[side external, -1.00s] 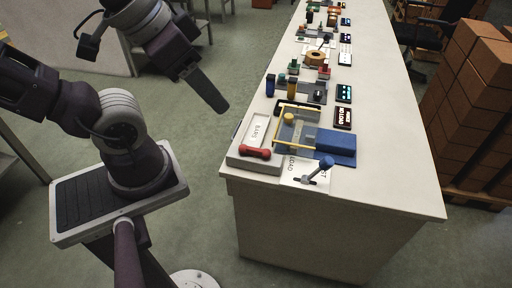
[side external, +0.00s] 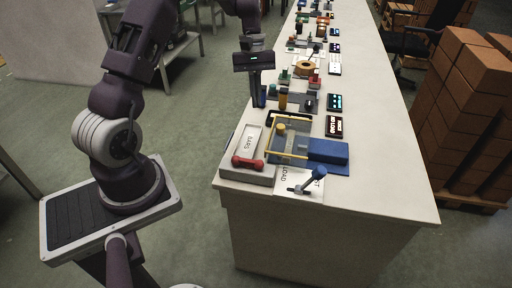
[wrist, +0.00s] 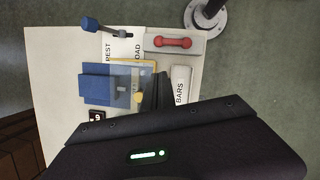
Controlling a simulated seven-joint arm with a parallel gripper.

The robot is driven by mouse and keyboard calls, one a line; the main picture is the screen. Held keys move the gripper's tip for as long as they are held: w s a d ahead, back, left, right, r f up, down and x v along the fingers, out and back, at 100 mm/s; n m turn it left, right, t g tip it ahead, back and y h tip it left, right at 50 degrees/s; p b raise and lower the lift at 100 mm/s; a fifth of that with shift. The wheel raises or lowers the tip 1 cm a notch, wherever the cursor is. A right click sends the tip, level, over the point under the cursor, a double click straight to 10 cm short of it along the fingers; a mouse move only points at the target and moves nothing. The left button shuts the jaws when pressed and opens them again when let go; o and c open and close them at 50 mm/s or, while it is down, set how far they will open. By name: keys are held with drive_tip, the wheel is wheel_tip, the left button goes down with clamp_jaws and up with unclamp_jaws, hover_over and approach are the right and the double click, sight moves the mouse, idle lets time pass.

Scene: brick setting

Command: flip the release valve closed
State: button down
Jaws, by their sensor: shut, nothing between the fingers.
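A lever with a blue knob (side external: 319,172) stands on a white card at the bench's front end. It leans toward the "REST" word, away from "LOAD"; its blue knob (wrist: 90,24) is at the upper left of the wrist view. Behind it is a blue block fixture (side external: 327,150) with a yellow frame and a yellow knob (side external: 281,129). Which part is the release valve, I cannot tell from any label. My gripper (side external: 258,100) points down, shut and empty, near the bench's left edge; its dark fingers (wrist: 155,92) partly hide the fixture in the wrist view.
A grey tray (side external: 222,164) marked "BARS" holds a red dumbbell-shaped bar (side external: 247,163) at the front left. A dark display box (side external: 334,125) stands right of the fixture. Several small stations line the bench behind. The bench's front right is bare.

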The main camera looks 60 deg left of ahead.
sight(247, 163)
drive_tip(key=shift+n+h, duration=0.3)
drive_tip(key=shift+n, duration=0.3)
drive_tip(key=f, duration=0.1)
drive_tip(key=a+f, duration=0.1)
drive_tip(key=f, duration=0.1)
drive_tip(key=a+f, duration=0.1)
drive_tip(key=shift+s+a+f, duration=0.1)
drive_tip(key=shift+a+f, duration=0.1)
drive_tip(key=shift+f, duration=0.15)
drive_tip(key=shift+g, duration=0.3)
drive_tip(key=x, duration=1)
drive_tip(key=shift+d+f, duration=0.15)
drive_tip(key=shift+f, duration=0.05)
drive_tip(key=d, duration=0.1)
drive_tip(key=s+d, duration=0.1)
drive_tip(key=d, duration=0.1)
drive_tip(key=shift+s+d+r, duration=0.2)
drive_tip(key=shift+d, duration=0.1)
